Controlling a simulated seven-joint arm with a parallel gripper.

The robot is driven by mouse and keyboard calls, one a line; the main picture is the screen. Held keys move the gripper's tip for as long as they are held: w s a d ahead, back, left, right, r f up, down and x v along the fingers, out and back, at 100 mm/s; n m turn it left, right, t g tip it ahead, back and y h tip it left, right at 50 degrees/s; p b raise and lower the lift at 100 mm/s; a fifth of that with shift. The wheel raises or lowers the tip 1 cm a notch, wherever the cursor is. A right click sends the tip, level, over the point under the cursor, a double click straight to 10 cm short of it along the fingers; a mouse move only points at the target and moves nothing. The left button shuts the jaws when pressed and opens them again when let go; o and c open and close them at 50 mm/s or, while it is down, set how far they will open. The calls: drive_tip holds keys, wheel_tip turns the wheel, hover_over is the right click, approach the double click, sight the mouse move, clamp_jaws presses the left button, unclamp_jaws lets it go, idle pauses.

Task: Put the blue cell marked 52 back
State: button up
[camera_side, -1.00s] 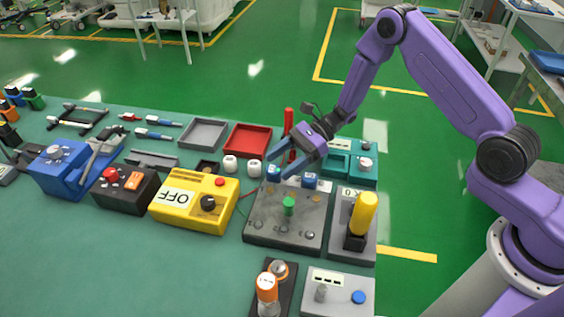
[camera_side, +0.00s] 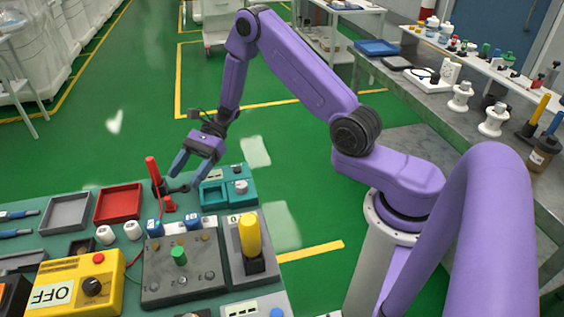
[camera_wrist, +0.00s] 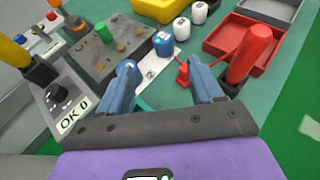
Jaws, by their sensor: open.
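Two blue cells stand at the back edge of a grey panel (camera_side: 150,278): a left one (camera_side: 154,228) and a right one (camera_side: 193,221). A white strip lies between them. I cannot read a 52 on either. My gripper (camera_side: 174,178) is open and empty, raised behind the panel, near the red lever and apart from both cells. Its two blue fingers (camera_wrist: 160,88) are spread in the wrist view.
A red lever (camera_side: 153,172) and small red part (camera_side: 168,203) stand close to my fingers. A yellow-handled switch (camera_side: 250,235) and teal unit (camera_side: 213,195) are to the right. White cylinders (camera_side: 132,230), a red tray (camera_side: 118,204) and a yellow OFF box (camera_side: 100,268) are left.

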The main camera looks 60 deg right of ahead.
drive_tip(key=s+a+r+n+g+h, duration=0.2)
drive_tip(key=s+r+n+g+h, duration=0.15)
drive_tip(key=s+n, duration=0.45)
drive_tip(key=s+a+r+n+g+h, duration=0.1)
drive_tip(key=s+r+n+g+h, duration=0.25)
drive_tip(key=s+n, duration=0.45)
drive_tip(key=s+d+r+n+t+h, duration=0.2)
drive_tip(key=s+d+n+t+h, duration=0.1)
drive_tip(key=s+n, duration=0.4)
drive_tip(key=s+d+r+n+t+h, duration=0.3)
drive_tip(key=s+d+n, duration=0.3)
drive_tip(key=s, duration=0.3)
drive_tip(key=shift+s+n+t, duration=0.2)
drive_tip(key=shift+n+t, duration=0.5)
